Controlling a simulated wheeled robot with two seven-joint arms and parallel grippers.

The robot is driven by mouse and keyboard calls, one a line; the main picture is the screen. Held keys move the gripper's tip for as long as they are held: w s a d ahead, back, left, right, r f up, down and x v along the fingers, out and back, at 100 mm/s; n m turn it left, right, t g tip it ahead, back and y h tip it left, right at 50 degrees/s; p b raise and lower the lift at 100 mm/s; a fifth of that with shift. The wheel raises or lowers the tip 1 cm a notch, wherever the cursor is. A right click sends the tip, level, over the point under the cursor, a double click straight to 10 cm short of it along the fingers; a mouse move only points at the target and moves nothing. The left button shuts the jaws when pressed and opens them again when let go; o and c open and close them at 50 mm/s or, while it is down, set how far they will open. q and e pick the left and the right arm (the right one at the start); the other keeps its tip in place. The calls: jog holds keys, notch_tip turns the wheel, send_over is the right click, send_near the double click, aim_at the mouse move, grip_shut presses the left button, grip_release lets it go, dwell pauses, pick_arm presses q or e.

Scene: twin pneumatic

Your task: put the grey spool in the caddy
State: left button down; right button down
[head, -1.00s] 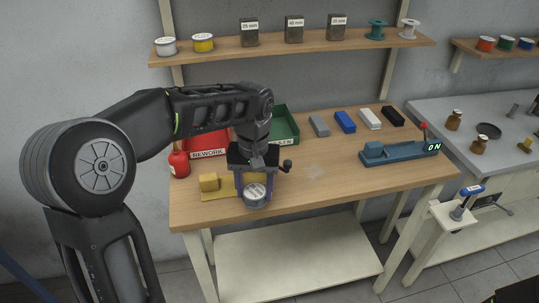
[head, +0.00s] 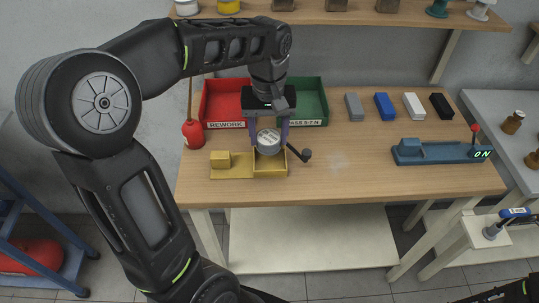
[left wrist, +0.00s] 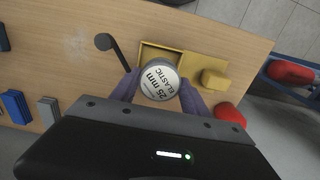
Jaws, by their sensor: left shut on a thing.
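My left gripper (head: 268,141) is shut on the grey spool (head: 268,147), a short round spool with a white top label. In the left wrist view the spool (left wrist: 159,80) sits between the two purple fingers (left wrist: 157,88), its label reading "25 mm ELASTIC". The spool is upright, in front of or over the right-hand part of a yellow tray (head: 235,174). The wrist view shows this tray's open compartment (left wrist: 160,56) partly behind the spool. I cannot tell the exact height gap. Nothing in view is labelled as a caddy. My right gripper is not in view.
A yellow block (head: 220,159) stands on the tray's left part. A black-knobbed lever (head: 305,155) is at its right. Red (head: 206,110) and green (head: 322,108) bins stand behind. A red oil can (head: 193,134) is left. The table's middle right is clear up to a blue device (head: 432,155).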

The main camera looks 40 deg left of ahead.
aim_at(268, 168)
pick_arm(q)
jog(key=shift+f, duration=1.65)
notch_tip(268, 168, down, 3)
jog(key=shift+r, duration=0.1)
jog(key=shift+s+d+f, duration=0.15)
jog(key=shift+s+f, duration=0.2)
jog(key=shift+f, duration=0.1)
jog(key=shift+s+f+b, duration=0.2)
jog(key=shift+f+b, duration=0.25)
jog(key=shift+f, duration=0.3)
jog(key=c, duration=0.8)
grip_release()
jog(key=shift+w+r+p, duration=0.15)
jog(key=shift+r+p, duration=0.4)
jog(key=shift+r, duration=0.15)
jog(key=r, duration=1.2)
jog(key=shift+w, duration=0.4)
jog(key=shift+a, duration=0.2)
